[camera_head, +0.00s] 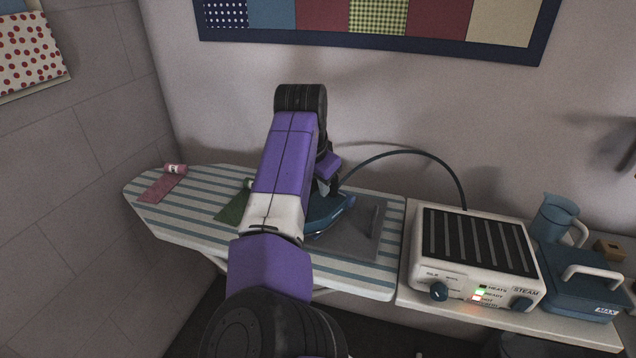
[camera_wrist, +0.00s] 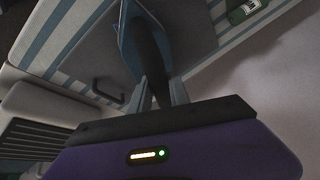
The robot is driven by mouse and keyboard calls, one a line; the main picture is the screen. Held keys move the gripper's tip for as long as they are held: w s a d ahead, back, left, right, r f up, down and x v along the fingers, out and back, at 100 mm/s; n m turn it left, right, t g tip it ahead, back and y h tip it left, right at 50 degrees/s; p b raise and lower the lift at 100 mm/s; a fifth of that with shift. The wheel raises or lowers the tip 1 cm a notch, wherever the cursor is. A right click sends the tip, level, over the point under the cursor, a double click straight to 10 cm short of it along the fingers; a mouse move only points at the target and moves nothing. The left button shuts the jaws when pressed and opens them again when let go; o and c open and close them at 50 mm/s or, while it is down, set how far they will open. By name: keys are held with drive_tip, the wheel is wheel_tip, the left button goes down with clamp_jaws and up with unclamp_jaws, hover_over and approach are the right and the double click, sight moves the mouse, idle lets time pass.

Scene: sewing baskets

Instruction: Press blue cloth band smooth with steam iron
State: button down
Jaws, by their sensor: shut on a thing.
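My gripper (camera_head: 326,184) is shut on the handle of a blue steam iron (camera_head: 330,214), at the grey pad on the striped ironing board (camera_head: 215,180). In the wrist view my fingers (camera_wrist: 160,92) close around the iron's dark handle, with the blue body (camera_wrist: 128,48) beyond. I cannot tell whether the iron touches the pad. A green cloth band (camera_head: 232,208) lies left of my arm, partly hidden by it. A red-pink band (camera_head: 160,188) with a roll lies at the board's far left.
The grey pad (camera_head: 365,240) covers the board's right part. A hose (camera_head: 405,153) arches from the iron to a steam station (camera_head: 478,250) with lit lamps. A blue jug (camera_head: 556,216) and a blue box with a white handle (camera_head: 580,290) stand at right. The wall is close behind.

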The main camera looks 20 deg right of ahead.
drive_tip(key=shift+f, duration=0.4)
idle(2.7)
drive_tip(key=shift+r, duration=0.1)
wheel_tip(320, 180, up, 7)
drive_tip(key=p, duration=0.6)
drive_tip(key=shift+r, duration=0.15)
